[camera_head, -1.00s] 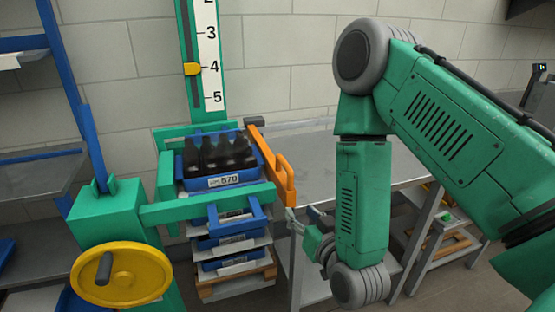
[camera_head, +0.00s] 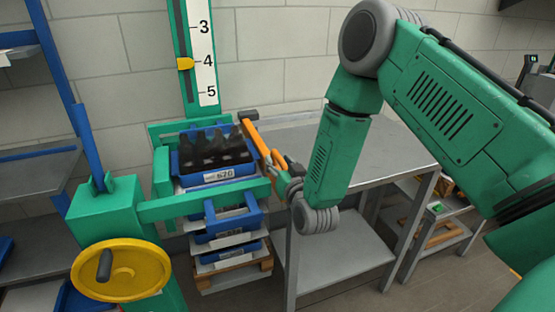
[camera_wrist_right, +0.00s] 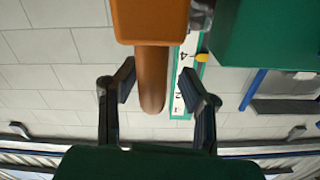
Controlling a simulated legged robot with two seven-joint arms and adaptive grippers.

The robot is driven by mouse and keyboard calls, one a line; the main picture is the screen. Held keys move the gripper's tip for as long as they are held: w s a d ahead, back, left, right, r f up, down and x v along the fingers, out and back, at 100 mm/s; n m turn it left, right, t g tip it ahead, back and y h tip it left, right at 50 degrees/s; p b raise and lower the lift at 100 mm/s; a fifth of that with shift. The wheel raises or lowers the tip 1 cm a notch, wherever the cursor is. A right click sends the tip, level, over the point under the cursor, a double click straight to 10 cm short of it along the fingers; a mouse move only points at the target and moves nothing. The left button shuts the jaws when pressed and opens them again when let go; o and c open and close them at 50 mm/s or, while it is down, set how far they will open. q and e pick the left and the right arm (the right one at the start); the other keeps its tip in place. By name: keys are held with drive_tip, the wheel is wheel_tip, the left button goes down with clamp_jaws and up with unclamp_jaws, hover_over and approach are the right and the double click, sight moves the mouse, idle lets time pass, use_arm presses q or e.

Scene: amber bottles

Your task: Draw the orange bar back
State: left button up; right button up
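The orange bar (camera_head: 256,141) sits at the right side of the green lift frame (camera_head: 205,205), beside the blue crate of dark bottles (camera_head: 214,148). Its near end is partly hidden by my right gripper (camera_head: 281,170). In the right wrist view the orange bar (camera_wrist_right: 151,65) reaches down between the two fingers of my right gripper (camera_wrist_right: 158,84). The fingers are apart, with a gap showing on each side of the bar, so they are around it but not closed on it. My left gripper is out of view.
A grey metal table (camera_head: 385,158) stands right of the lift, under my right arm. More blue crates (camera_head: 228,222) are stacked on a wooden pallet below. A yellow handwheel (camera_head: 121,270) is at front left. A yellow pointer (camera_head: 185,63) is near 4 on the scale.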

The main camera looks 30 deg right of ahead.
drive_tip(key=shift+w+d, duration=0.25)
drive_tip(key=shift+w, duration=0.05)
drive_tip(key=shift+d+f, duration=0.1)
drive_tip(key=shift+d, duration=0.2)
clamp_jaws()
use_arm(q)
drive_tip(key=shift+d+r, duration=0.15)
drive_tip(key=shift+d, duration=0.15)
use_arm(e)
drive_tip(key=shift+a, duration=0.2)
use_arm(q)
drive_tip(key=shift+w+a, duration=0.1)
